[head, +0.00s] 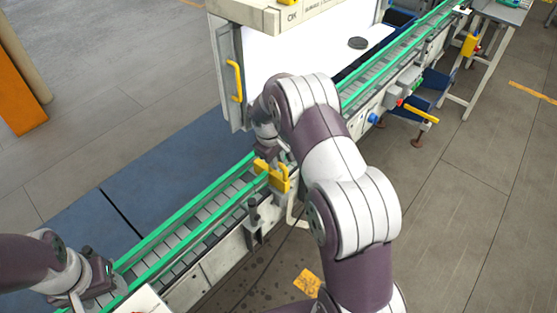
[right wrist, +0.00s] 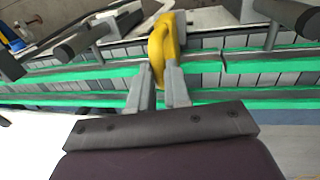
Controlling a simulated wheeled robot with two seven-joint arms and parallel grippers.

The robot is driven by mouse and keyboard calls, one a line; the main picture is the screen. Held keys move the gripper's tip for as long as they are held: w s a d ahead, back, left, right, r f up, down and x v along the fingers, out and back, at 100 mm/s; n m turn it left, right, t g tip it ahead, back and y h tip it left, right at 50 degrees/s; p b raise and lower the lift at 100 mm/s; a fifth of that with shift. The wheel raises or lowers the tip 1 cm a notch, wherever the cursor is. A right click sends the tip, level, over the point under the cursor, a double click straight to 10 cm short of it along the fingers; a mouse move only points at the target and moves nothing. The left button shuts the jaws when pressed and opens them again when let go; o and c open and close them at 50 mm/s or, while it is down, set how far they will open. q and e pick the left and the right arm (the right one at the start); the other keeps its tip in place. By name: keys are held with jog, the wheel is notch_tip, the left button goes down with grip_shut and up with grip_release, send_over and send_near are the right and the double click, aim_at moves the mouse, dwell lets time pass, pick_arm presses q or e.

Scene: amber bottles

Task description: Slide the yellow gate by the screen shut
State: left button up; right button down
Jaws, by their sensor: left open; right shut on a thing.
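The yellow gate (head: 278,178) stands at the green-railed conveyor, just below the white lit screen (head: 285,50) of the cabinet. My right gripper (right wrist: 160,88) is shut on the gate's yellow upright part, which also shows in the right wrist view (right wrist: 160,45). In the head view my right arm hides part of the gate's surroundings, and I cannot tell how far the gate spans the belt. My left gripper (head: 98,273) is open at the lower left, close to the conveyor's near end. I see nothing in it.
The conveyor (head: 190,232) runs diagonally from lower left to upper right. A cabinet door with a yellow handle (head: 234,80) stands left of the screen. Red and blue knobs (head: 373,118) line the conveyor's side.

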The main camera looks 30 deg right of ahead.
jog(key=c, duration=1.4)
grip_release()
jog(key=shift+d+r, duration=0.1)
jog(key=shift+r, duration=0.05)
jog(key=o, duration=0.3)
jog(key=shift+w+a, duration=0.15)
jog(key=shift+a, duration=0.15)
jog(key=shift+r, duration=0.2)
notch_tip(320, 180, up, 12)
jog(key=s+a+b, duration=0.1)
jog(key=a, duration=0.1)
jog(key=shift+a, duration=0.15)
